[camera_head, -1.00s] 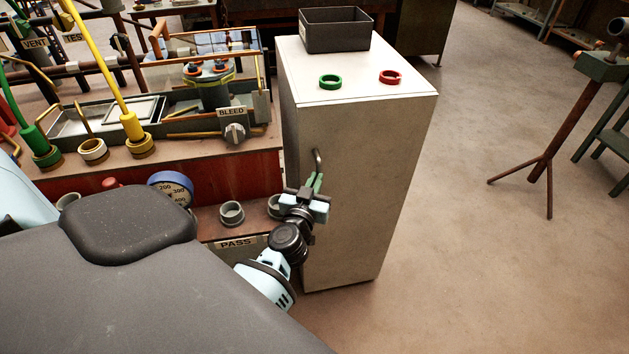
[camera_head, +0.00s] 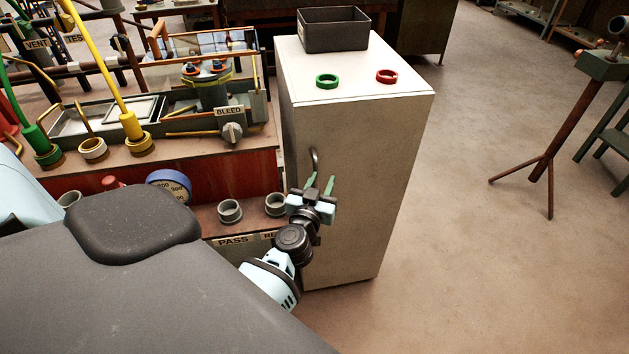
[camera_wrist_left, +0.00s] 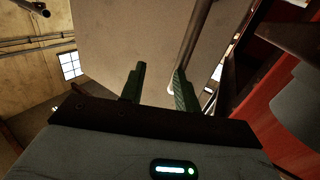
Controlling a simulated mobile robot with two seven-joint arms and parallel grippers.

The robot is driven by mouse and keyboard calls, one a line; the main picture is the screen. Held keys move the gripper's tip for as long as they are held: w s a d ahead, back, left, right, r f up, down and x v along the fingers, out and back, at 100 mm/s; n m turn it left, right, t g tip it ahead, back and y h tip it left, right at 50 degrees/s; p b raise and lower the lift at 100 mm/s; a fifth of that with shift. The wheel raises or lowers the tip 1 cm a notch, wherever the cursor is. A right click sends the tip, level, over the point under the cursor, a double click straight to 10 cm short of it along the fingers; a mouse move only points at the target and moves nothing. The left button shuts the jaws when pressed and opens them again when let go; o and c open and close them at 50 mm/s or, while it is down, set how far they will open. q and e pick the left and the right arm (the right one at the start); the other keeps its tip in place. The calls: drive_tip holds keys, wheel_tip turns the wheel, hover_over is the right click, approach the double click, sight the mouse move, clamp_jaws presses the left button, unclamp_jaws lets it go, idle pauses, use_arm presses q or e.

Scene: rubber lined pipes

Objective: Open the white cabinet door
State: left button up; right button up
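The white cabinet (camera_head: 366,150) stands upright at the centre of the head view, its door (camera_head: 350,215) shut. A curved metal handle (camera_head: 314,160) is near the door's left edge. My left gripper (camera_head: 320,184) is open and empty in front of the door, just below the handle, fingertips pointing up towards it. In the left wrist view the two green fingers (camera_wrist_left: 159,82) are apart, and the handle (camera_wrist_left: 194,45) runs behind and beside the right finger. I cannot tell whether they touch. My right gripper is not in view.
A black bin (camera_head: 334,30), a green ring (camera_head: 327,80) and a red ring (camera_head: 387,76) are on the cabinet top. A bench with pipes and a blue gauge (camera_head: 170,184) adjoins on the left. The floor (camera_head: 460,230) to the right is clear up to a stand.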

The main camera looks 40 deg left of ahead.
use_arm(q)
drive_tip(key=shift+o, duration=0.8)
drive_tip(key=shift+w+d+r, duration=0.25)
drive_tip(key=shift+w+r, duration=0.05)
drive_tip(key=shift+r, duration=0.05)
drive_tip(key=shift+a, duration=0.1)
